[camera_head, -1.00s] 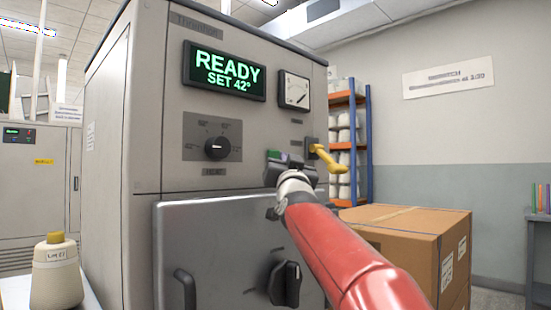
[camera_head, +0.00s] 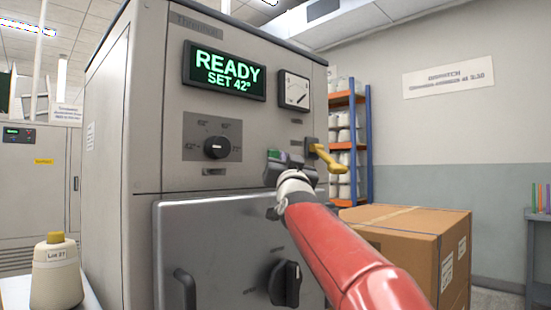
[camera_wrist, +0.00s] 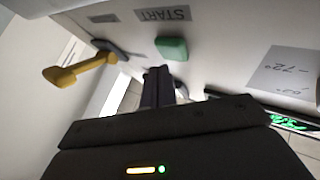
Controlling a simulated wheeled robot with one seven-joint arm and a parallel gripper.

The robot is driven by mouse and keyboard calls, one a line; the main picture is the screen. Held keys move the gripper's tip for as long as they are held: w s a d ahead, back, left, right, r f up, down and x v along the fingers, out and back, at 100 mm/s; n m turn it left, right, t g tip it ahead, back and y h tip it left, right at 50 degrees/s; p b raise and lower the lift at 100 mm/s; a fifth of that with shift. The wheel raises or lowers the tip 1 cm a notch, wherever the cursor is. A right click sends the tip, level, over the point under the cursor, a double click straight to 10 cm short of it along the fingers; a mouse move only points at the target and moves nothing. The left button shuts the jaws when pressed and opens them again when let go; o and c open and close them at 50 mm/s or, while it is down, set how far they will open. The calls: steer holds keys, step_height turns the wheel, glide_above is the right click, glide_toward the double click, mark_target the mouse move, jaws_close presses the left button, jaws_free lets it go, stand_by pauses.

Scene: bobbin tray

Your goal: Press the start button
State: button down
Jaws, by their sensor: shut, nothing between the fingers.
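The green start button (camera_wrist: 171,48) sits on the grey machine front, beside a label that reads START upside down in the wrist view. In the head view only a bit of its green (camera_head: 274,153) shows, the rest hidden by my gripper (camera_head: 287,160). In the wrist view the dark fingers of my gripper (camera_wrist: 157,72) are together and empty. Their tips are close to the button's near edge; I cannot tell whether they touch it. The machine's display (camera_head: 224,71) reads READY, SET 42°.
A yellow lever (camera_head: 325,157) sticks out just right of my gripper; it also shows in the wrist view (camera_wrist: 80,68). A knob (camera_head: 217,147) is to the left. A cardboard box (camera_head: 400,240) stands at right, and a thread cone (camera_head: 56,275) at lower left.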

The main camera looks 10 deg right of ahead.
steer(key=shift+w+a, duration=0.1)
steer(key=shift+w+a+p, duration=0.15)
steer(key=shift+w+p, duration=0.05)
steer(key=shift+p, duration=0.2)
steer(key=shift+w+a+p, duration=0.25)
steer(key=shift+w+p, duration=0.15)
stand_by(0.8)
steer(key=shift+s, duration=0.1)
steer(key=shift+s+d+b, duration=0.5)
steer(key=shift+s+b, duration=0.1)
steer(key=shift+b, duration=0.2)
steer(key=shift+s, duration=0.1)
steer(key=s+d+b, duration=0.1)
steer(key=s+b, duration=0.1)
steer(key=s+d+b, duration=0.2)
steer(key=b, duration=0.1)
